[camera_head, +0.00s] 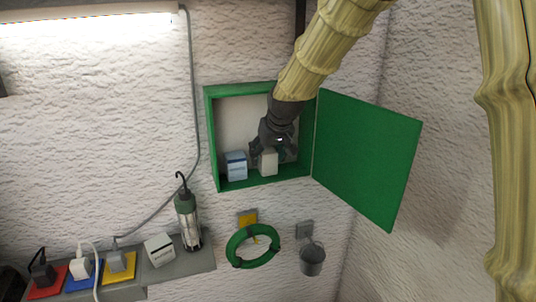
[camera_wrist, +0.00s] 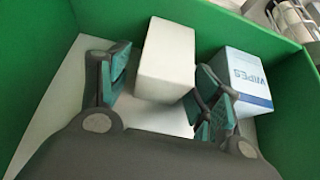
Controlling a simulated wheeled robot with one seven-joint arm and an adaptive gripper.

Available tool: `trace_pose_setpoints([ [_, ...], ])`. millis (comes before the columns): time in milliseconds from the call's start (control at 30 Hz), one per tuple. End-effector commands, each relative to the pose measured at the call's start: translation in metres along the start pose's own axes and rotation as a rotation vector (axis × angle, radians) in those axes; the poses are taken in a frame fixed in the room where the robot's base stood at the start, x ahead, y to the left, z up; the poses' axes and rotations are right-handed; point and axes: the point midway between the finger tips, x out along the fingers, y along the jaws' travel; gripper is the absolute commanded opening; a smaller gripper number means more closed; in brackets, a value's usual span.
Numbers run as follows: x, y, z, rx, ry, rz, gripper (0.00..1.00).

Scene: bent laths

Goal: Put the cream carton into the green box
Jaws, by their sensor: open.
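The cream carton (camera_head: 269,163) is inside the open green box (camera_head: 214,150) on the wall, near its floor. In the wrist view the carton (camera_wrist: 166,58) appears as a plain pale block just beyond and between my fingers. My gripper (camera_head: 271,151) reaches into the box and is open. In the wrist view its fingers (camera_wrist: 162,92) are spread apart, with a gap visible at the left finger. The right finger overlaps the carton's edge; I cannot tell whether it touches.
A blue and white wipes box (camera_head: 236,166) stands left of the carton, close to my right finger in the wrist view (camera_wrist: 238,78). The green door (camera_head: 367,157) is swung open to the right.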

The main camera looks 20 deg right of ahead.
Motion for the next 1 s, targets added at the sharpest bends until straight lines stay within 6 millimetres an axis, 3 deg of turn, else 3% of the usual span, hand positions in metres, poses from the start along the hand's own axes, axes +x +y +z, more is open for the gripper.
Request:
trace_pose_setpoints([
  [167,-0.014,0.000,0.000,0.000,0.003,0.000,0.64],
  [800,-0.096,0.000,-0.002,0.000,0.000,0.000,0.64],
  [1000,-0.111,0.000,-0.003,0.000,0.000,0.000,0.64],
])
